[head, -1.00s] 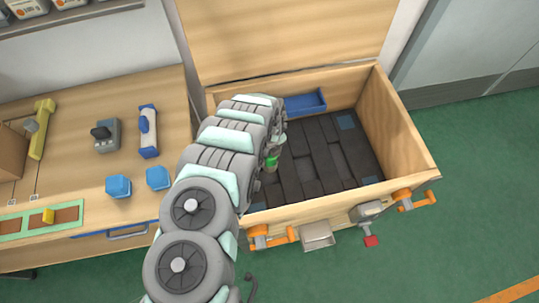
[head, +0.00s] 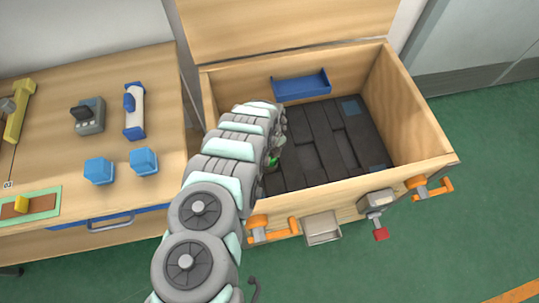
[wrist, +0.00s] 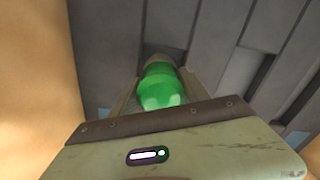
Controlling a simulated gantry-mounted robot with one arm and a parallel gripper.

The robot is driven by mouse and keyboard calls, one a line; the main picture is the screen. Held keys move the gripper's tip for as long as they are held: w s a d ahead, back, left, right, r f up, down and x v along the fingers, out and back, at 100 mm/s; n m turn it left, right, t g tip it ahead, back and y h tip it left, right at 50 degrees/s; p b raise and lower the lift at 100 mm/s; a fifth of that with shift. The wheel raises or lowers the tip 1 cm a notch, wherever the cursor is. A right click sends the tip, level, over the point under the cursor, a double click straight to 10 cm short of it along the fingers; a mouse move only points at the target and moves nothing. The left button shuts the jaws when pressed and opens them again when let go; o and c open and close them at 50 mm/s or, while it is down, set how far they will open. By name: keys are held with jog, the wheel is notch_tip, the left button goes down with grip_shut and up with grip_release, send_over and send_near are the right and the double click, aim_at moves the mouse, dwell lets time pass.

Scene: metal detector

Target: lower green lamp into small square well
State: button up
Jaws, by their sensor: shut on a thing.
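My gripper (wrist: 160,92) is shut on the green lamp (wrist: 161,86), which sits between the two fingers in the wrist view. In the head view the lamp is a small green spot (head: 271,163) at the end of my arm, mostly hidden by it. My gripper (head: 274,156) is inside the open wooden chest (head: 410,110), near its left side. The chest floor has dark grey slats (wrist: 220,35) at differing heights. A dark recess (wrist: 258,72) shows between slats right of the lamp; I cannot tell whether it is the small square well.
Wooden walls (wrist: 40,80) are close on both sides of my gripper. Orange handles (head: 270,232) are at the front. A workbench (head: 60,130) stands left.

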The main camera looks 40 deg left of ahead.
jog(key=o, duration=1.7)
jog(key=shift+w, duration=0.1)
notch_tip(320, 180, up, 12)
jog(key=p, duration=1)
